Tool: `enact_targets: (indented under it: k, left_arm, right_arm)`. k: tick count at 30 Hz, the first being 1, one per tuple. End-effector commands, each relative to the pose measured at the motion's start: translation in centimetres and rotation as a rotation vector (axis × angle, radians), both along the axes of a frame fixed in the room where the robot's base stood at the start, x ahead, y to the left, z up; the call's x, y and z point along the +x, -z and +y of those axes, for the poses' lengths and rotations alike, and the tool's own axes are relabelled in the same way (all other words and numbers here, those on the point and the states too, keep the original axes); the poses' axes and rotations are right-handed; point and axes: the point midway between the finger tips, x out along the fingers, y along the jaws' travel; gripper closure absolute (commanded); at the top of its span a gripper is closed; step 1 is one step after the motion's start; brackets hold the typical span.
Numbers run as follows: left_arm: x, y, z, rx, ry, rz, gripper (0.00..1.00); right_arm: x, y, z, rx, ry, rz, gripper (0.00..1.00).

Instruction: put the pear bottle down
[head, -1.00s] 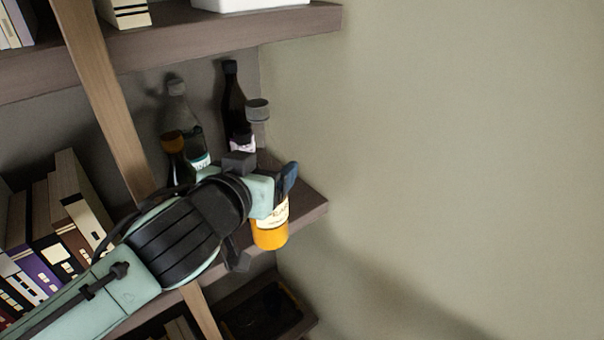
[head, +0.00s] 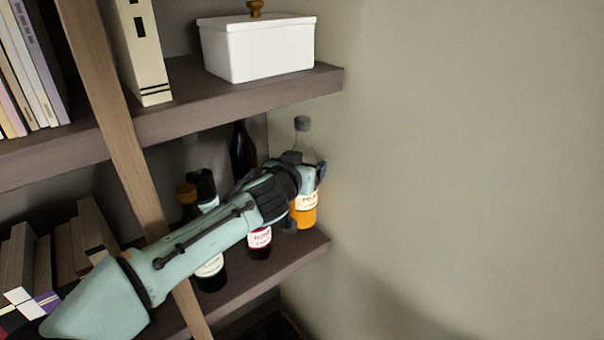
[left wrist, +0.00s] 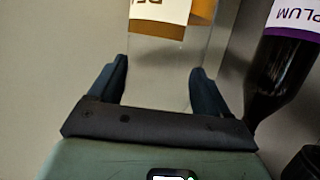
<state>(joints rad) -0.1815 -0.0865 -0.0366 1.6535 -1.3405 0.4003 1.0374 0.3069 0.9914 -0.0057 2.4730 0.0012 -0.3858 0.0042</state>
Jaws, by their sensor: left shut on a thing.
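The pear bottle (head: 306,216), clear with orange liquid, a white label and a grey cap, is upright at the right end of the middle shelf (head: 270,270). My left gripper (head: 318,172) is shut on its upper part, below the cap. In the left wrist view the pear bottle (left wrist: 165,52) stands between the two dark fingers. The bottle's base appears at or just over the shelf board; I cannot tell whether it touches. My right gripper is not in view.
A dark plum bottle (left wrist: 285,60) is close beside the pear bottle in the left wrist view. Other bottles, such as a red-labelled one (head: 260,240) and a dark one (head: 242,150), stand to its left. A white lidded box (head: 258,50) sits on the shelf above. A wall closes the right.

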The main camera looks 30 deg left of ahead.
Motion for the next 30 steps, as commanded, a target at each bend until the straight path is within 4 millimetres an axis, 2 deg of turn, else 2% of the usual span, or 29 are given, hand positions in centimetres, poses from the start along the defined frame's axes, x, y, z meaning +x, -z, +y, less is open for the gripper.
enact_targets:
  k: [3,6,21,22,23,30]
  left_arm:
    - [-0.1,2.2,0.0,0.001,0.001,0.003,1.00]
    - [-0.1,3.0,0.0,0.001,0.001,0.002,1.00]
    - [-0.1,3.4,0.0,0.000,0.001,0.000,1.00]
    - [-0.1,3.6,0.0,0.000,-0.001,0.005,0.16]
    - [-0.1,3.6,0.0,0.000,-0.001,0.005,0.12]
    - [-0.1,3.5,0.0,0.000,-0.001,0.004,0.12]
  right_arm:
    - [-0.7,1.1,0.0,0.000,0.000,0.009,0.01]
    - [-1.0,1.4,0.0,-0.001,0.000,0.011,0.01]
    - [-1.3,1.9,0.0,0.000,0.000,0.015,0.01]
    - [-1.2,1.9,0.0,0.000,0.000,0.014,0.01]
    - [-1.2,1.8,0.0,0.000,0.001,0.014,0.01]
    - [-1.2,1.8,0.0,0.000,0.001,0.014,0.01]
